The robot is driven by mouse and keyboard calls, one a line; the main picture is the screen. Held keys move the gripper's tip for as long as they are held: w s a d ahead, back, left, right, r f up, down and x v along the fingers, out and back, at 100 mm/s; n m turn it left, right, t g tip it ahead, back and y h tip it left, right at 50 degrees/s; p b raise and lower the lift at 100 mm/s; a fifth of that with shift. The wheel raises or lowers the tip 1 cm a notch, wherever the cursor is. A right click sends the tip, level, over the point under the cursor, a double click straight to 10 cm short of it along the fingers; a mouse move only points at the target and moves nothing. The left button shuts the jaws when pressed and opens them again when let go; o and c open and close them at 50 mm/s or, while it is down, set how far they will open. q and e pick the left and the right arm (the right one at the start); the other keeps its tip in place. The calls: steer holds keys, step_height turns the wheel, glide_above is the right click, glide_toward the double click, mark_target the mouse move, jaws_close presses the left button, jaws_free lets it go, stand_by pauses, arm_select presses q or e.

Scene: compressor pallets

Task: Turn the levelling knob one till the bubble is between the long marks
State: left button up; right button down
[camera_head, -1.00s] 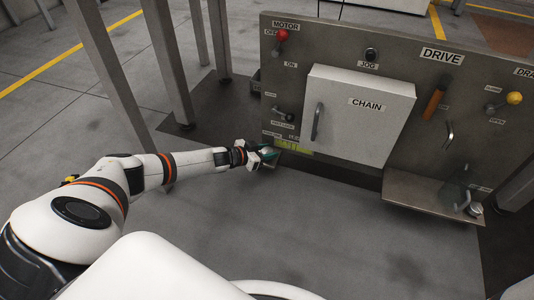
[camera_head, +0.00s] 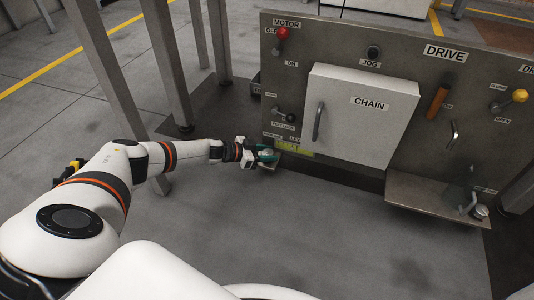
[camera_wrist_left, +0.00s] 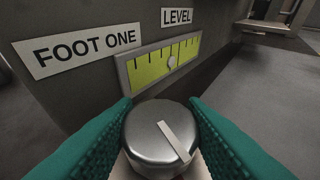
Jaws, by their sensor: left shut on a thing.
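The levelling knob (camera_wrist_left: 160,136) is a round metal knob with a pale pointer bar on its top. The bar slants down to the right in the left wrist view. My left gripper (camera_wrist_left: 160,135) is shut on it, with one teal finger on each side; in the head view the gripper (camera_head: 266,153) is at the panel's lower left. The yellow-green level vial (camera_wrist_left: 160,62) is just behind the knob, under a LEVEL label. Its pale bubble (camera_wrist_left: 172,62) is right of the vial's middle.
A FOOT ONE label (camera_wrist_left: 87,48) is left of the vial. The grey panel (camera_head: 440,110) carries a white CHAIN cover (camera_head: 362,115), a red motor lever (camera_head: 283,34) and an orange handle (camera_head: 437,102). A shelf (camera_head: 425,195) juts out at the right. Grey posts (camera_head: 165,60) stand behind my left arm.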

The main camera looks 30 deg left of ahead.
arm_select(q)
steer(key=o, duration=1)
steer(key=shift+s+a+r+p, duration=0.3)
steer(key=shift+s+p, duration=0.05)
steer(key=shift+p, duration=0.25)
steer(key=p+v, duration=0.7)
steer(key=v, duration=0.4)
steer(key=shift+f, duration=0.1)
